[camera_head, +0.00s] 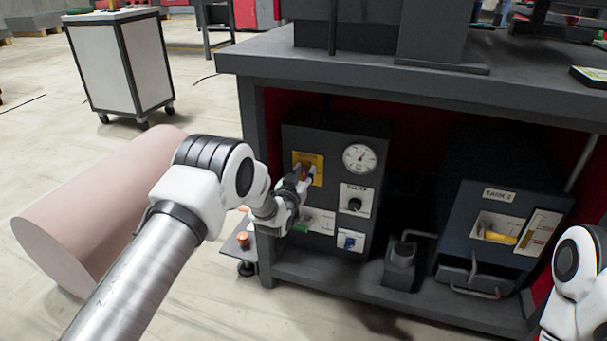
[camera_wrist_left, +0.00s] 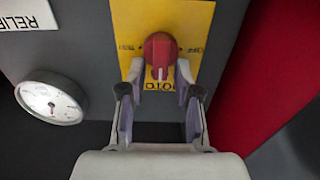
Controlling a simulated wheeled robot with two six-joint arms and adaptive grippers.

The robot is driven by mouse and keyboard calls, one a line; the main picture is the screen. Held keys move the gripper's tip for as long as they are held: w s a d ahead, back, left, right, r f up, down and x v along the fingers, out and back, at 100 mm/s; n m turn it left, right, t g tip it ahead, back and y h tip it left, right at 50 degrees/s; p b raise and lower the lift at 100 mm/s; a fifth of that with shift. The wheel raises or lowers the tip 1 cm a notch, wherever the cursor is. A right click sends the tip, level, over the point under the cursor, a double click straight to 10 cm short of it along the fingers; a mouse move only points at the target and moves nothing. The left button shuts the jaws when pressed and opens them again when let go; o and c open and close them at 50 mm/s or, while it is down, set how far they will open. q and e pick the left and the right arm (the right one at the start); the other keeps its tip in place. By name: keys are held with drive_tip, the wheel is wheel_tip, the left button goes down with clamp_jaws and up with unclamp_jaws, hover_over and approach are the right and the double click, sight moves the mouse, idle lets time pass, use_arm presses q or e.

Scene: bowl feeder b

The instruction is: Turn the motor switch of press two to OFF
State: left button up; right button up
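The motor switch is a red round knob (camera_wrist_left: 160,50) on a yellow plate (camera_wrist_left: 198,25) on the dark control panel. In the wrist view its white mark points down, toward my gripper, and the plate's lettering appears upside down. In the head view the yellow plate (camera_head: 319,160) shows at the panel's upper left, and the gripper partly hides the knob. My left gripper (camera_wrist_left: 160,76) is right in front of the knob, with one finger on each side and a narrow gap showing at each fingertip. My right gripper is out of view; only part of that arm shows at the right edge.
A gauge (camera_head: 359,158), a black knob (camera_head: 354,204) and a blue switch (camera_head: 349,241) share the panel. The panel stands under a grey bench top (camera_head: 440,88). The Tank 2 unit (camera_head: 462,210) is to the right. A pink cylinder (camera_head: 95,205) lies at left.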

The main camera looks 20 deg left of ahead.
use_arm(q)
clamp_jaws()
drive_tip(key=shift+a+r+n+p, duration=0.1)
drive_tip(key=shift+a+n+p, duration=0.05)
drive_tip(key=shift+n+p, duration=0.65)
drive_tip(key=shift+a+n+p, duration=0.15)
drive_tip(key=shift+n+p, duration=0.4)
drive_tip(key=shift+n, duration=0.65)
drive_tip(key=n, duration=0.1)
drive_tip(key=n+p, duration=0.1)
drive_tip(key=n, duration=0.2)
drive_tip(key=shift+a+f+n+p, duration=0.3)
drive_tip(key=shift+p, duration=0.05)
drive_tip(key=n, duration=0.3)
drive_tip(key=f+n+p, duration=0.1)
drive_tip(key=n, duration=0.5)
drive_tip(key=shift+a+f, duration=0.25)
drive_tip(key=shift+a, duration=0.05)
drive_tip(key=shift+n, duration=0.3)
